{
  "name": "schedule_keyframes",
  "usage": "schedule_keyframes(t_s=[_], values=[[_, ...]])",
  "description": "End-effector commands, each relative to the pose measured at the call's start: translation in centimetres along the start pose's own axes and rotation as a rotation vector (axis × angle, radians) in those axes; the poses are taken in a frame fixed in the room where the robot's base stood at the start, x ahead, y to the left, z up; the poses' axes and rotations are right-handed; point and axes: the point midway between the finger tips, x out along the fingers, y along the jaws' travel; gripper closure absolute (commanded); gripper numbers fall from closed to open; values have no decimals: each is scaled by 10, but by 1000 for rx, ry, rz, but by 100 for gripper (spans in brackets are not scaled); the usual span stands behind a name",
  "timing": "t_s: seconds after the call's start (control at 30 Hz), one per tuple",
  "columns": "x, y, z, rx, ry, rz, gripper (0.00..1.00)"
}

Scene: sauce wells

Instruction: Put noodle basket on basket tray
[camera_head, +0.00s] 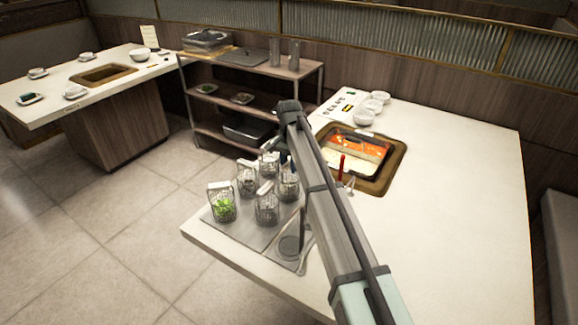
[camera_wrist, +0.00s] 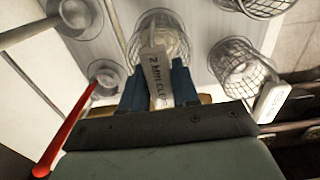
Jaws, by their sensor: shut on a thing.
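My gripper (camera_wrist: 158,88) is shut on the white tag-like handle (camera_wrist: 156,66) of a wire noodle basket (camera_wrist: 165,38), one blue finger on each side. The handle has printed text beginning "2 MIN". In the wrist view the basket is over the light grey basket tray (camera_wrist: 112,32); I cannot tell whether it touches. In the head view several wire baskets stand on the tray (camera_head: 240,230) at the counter's left end; one (camera_head: 222,207) holds something green. A basket (camera_head: 288,184) stands close beside my arm there, but the fingers are mostly hidden, so I cannot tell which is held.
Another basket (camera_wrist: 240,68) is close on the right in the wrist view. A red-handled utensil (camera_wrist: 72,125) is at left; its handle (camera_head: 341,166) stands near the sauce well (camera_head: 392,172). A round metal piece (camera_head: 290,246) is at the tray's front. The counter's right side is clear.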

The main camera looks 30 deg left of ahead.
Motion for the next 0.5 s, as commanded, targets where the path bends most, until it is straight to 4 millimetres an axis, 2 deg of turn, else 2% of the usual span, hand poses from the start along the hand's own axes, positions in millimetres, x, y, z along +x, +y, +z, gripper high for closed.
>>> schedule_keyframes(t_s=[0.43,0.47,0.5], values=[[7,0,0,0,1,-1,100],[7,0,0,0,1,-1,68],[7,0,0,0,1,-1,64]])
